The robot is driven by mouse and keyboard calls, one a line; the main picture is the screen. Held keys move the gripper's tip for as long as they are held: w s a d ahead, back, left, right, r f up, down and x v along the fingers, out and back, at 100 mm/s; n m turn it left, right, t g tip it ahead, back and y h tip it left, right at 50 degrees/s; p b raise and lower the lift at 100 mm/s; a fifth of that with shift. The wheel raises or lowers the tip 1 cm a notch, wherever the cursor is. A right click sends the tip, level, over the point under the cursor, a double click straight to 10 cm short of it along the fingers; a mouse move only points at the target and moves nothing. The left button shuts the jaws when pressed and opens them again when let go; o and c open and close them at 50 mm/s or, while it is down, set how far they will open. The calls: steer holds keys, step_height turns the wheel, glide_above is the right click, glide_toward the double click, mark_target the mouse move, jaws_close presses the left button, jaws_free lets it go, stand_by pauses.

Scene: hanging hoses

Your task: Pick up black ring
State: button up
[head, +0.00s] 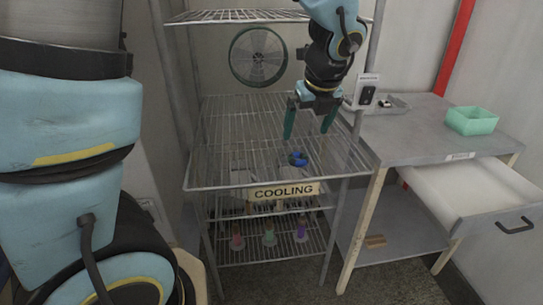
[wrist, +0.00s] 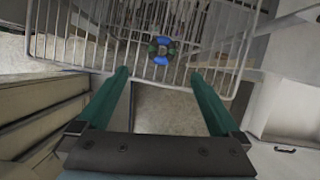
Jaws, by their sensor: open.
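A small ring with blue and dark, near-black parts (head: 298,160) lies on the wire shelf (head: 240,140) of the rack labelled COOLING. In the wrist view the ring (wrist: 161,40) shows past my fingertips, near the top middle, lying on the wires. No plain black ring is clear to me. My gripper (head: 308,136) has two green fingers spread apart and empty. In the head view it hangs above the shelf, its fingertips higher in the picture than the ring. In the wrist view my gripper (wrist: 160,73) is apart from the ring.
Coloured cones (head: 269,234) stand on a lower shelf. A round fan (head: 258,56) is behind the rack. To the right, a grey table (head: 420,125) carries a green bin (head: 471,121), with an open drawer (head: 475,190) below. A sign (head: 284,191) hangs on the shelf's front edge.

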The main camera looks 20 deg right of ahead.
glide_above(300, 160)
steer(key=s, duration=0.2)
steer(key=shift+m, duration=0.3)
steer(key=f, duration=0.5)
steer(key=shift+w+a+f, duration=0.1)
steer(key=shift+w+a, duration=0.1)
steer(key=shift+w, duration=0.05)
steer(key=shift+d+p+x, duration=0.2)
steer(key=shift+p+x, duration=0.25)
steer(key=shift+x, duration=2.1)
steer(key=c, duration=1.3)
